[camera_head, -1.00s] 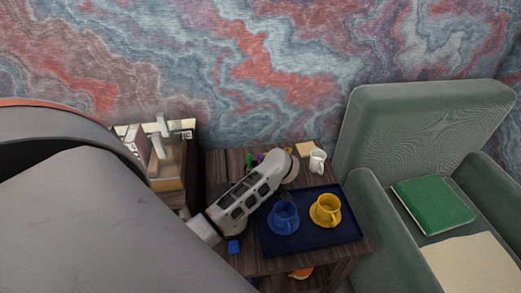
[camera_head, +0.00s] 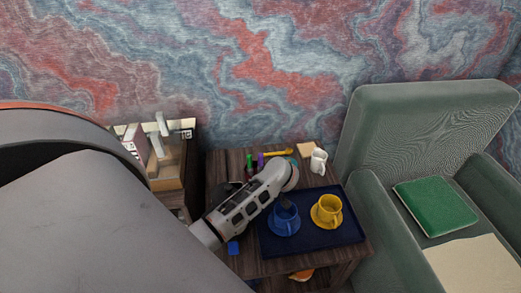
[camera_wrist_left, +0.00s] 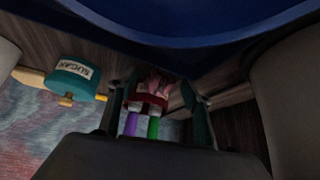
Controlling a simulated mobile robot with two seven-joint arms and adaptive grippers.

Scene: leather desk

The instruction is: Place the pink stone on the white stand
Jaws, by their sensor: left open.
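My left gripper (camera_wrist_left: 155,105) is open, with its two dark fingers apart in the left wrist view. A small pink shape (camera_wrist_left: 157,80), probably the pink stone, shows beyond and between the fingers. I cannot tell whether it touches either finger. In the head view my left forearm reaches over the small wooden table, and the wrist covers the stone and most of the gripper. A white object (camera_head: 318,160) stands at the table's back right, beside the tray. It may be the white stand, but it is too small to tell. My right gripper is out of view.
A dark blue tray (camera_head: 345,232) holds a blue cup (camera_head: 285,218) and a yellow cup (camera_head: 328,206) on saucers. A teal sugar jar (camera_wrist_left: 80,78) is left of the gripper. A green armchair (camera_head: 385,130) stands right.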

